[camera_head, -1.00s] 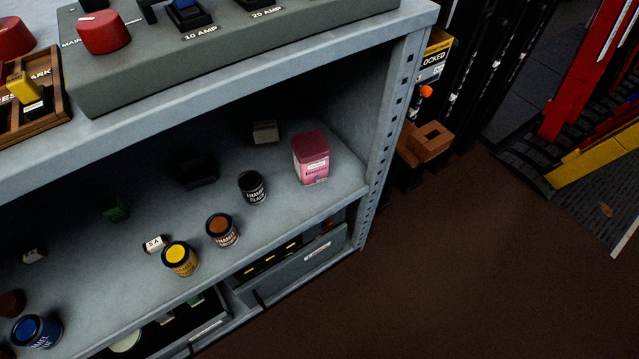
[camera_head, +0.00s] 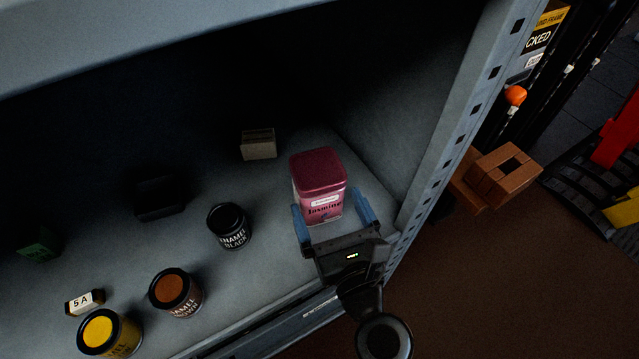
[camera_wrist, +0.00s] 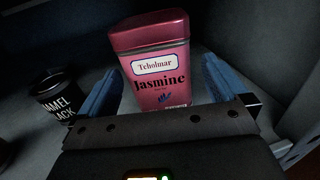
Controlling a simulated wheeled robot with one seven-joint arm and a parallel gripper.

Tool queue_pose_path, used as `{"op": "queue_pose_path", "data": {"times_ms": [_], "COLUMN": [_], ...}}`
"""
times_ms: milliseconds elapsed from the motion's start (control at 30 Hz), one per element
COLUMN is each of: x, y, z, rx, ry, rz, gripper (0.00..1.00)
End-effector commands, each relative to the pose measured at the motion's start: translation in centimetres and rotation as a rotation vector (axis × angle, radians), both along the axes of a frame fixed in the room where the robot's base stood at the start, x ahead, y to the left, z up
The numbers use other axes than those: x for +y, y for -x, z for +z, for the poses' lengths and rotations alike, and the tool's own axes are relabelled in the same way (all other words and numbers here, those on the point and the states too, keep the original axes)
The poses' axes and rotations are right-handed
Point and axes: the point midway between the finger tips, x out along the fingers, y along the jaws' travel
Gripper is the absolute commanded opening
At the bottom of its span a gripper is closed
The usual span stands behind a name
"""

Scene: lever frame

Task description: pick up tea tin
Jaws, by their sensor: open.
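The tea tin (camera_head: 318,184) is a pink box with a darker lid and a "Jasmine" label. It stands upright on the shelf near the right side wall. In the wrist view the tin (camera_wrist: 155,70) fills the upper middle, its label facing me. My gripper (camera_head: 332,214) is open, with one blue finger on each side of the tin's lower front. The tin's lower edge is partly hidden by my gripper.
A black enamel can (camera_head: 229,226) stands left of the tin and also shows in the wrist view (camera_wrist: 60,95). A brown can (camera_head: 175,292) and a yellow can (camera_head: 108,333) stand further left. A small box (camera_head: 258,144) sits behind. The shelf's side post (camera_head: 470,110) is close on the right.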

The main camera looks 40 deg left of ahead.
Motion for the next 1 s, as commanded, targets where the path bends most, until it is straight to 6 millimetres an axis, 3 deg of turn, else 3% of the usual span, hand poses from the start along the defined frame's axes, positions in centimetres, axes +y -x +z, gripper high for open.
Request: {"op": "queue_pose_path", "data": {"times_ms": [400, 700, 1000], "x": [4.4, 4.7, 4.7], "y": [-2.6, -2.9, -2.9], "z": [0.5, 0.5, 0.5], "rx": [-0.003, -0.003, -0.003], "ry": [0.002, 0.003, 0.003], "rz": [0.000, -0.001, -0.001], "gripper": [1.00, 1.00, 0.72]}}
